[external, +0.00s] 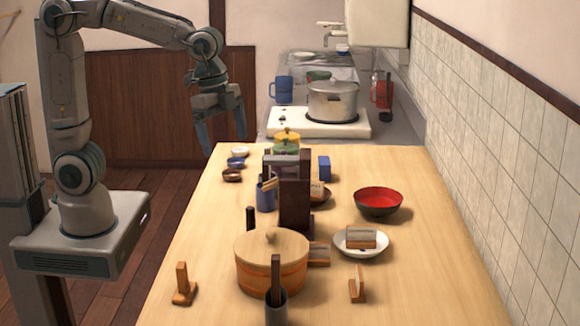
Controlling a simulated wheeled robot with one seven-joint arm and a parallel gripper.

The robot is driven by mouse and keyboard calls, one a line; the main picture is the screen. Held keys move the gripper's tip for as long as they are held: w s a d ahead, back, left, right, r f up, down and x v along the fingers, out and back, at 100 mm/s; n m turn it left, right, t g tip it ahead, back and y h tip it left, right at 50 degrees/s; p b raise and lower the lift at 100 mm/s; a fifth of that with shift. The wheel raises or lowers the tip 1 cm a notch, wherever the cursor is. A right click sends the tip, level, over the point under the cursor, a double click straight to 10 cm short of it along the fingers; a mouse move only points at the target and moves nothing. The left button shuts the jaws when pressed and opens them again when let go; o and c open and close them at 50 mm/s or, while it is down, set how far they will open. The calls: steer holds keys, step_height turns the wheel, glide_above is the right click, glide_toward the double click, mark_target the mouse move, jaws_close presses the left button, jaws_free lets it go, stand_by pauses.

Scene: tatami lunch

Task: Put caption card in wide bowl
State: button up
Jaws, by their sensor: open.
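My gripper (222,138) is open and empty, raised above the table's far left edge and pointing down. A wide bowl, black outside and red inside (378,200), stands right of the table's middle and looks empty. I cannot tell for certain which thing is the caption card. A small upright card in a wooden stand (357,287) is at the front right, apart from the bowl. A similar wooden stand (183,286) is at the front left. A grey-and-brown block-like piece (361,238) lies in a shallow white dish (346,250). My gripper is far from all of these.
A lidded wooden tub (272,265), a dark cup with a tall handle (276,308) and a dark wooden stand (295,195) crowd the middle. Several small dishes (237,162) lie at the far left. A tiled wall (490,120) bounds the right. The table's right front is clear.

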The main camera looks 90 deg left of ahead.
steer(key=w+d+f+m+b, duration=0.1)
steer(key=w+d+f+m, duration=0.15)
steer(key=w+m, duration=0.45)
steer(key=m+g+h+b, duration=0.1)
steer(key=m+g+b, duration=0.1)
steer(key=m, duration=0.2)
glide_toward(316, 247)
steer(key=f, duration=0.5)
steer(key=shift+s+d+f, duration=0.1)
steer(key=shift+d+f, duration=0.25)
steer(key=shift+f, duration=0.05)
steer(key=shift+d+f+p, duration=0.2)
steer(key=shift+f+p, duration=0.25)
steer(key=shift+f, duration=0.95)
steer(key=shift+d+f+p, duration=0.15)
steer(key=shift+f+p, duration=0.25)
steer(key=shift+f, duration=0.95)
steer(key=c, duration=1.1)
steer(key=shift+n, duration=0.3)
step_height(316, 247, up, 18)
steer(key=shift+f+b, duration=0.1)
steer(key=shift+b, duration=0.35)
